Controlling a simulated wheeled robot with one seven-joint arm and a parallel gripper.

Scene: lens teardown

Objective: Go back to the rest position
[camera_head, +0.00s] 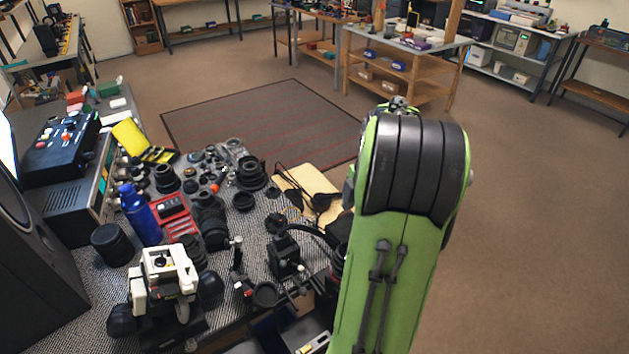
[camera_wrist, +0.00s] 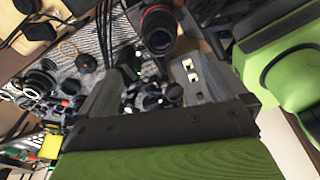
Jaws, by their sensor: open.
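My gripper (camera_wrist: 146,82) shows in the wrist view with its two dark fingers apart and nothing visible between them. Beyond it, at the top of the wrist view, is a black lens barrel with a red ring (camera_wrist: 158,32), apart from the fingers as far as I can tell. In the head view my green and black arm rises at the right of the workbench (camera_head: 88,262) and hides my gripper. Several black lens parts (camera_head: 250,172) lie on the bench's patterned top.
A white and black device (camera_head: 163,278), a blue bottle (camera_head: 139,215), a red case (camera_head: 174,219) and a dark speaker (camera_head: 38,275) crowd the bench. A small black stand (camera_head: 285,258) is near my arm. Open brown floor (camera_head: 530,200) lies to the right, with a dark mat (camera_head: 265,120) behind the bench.

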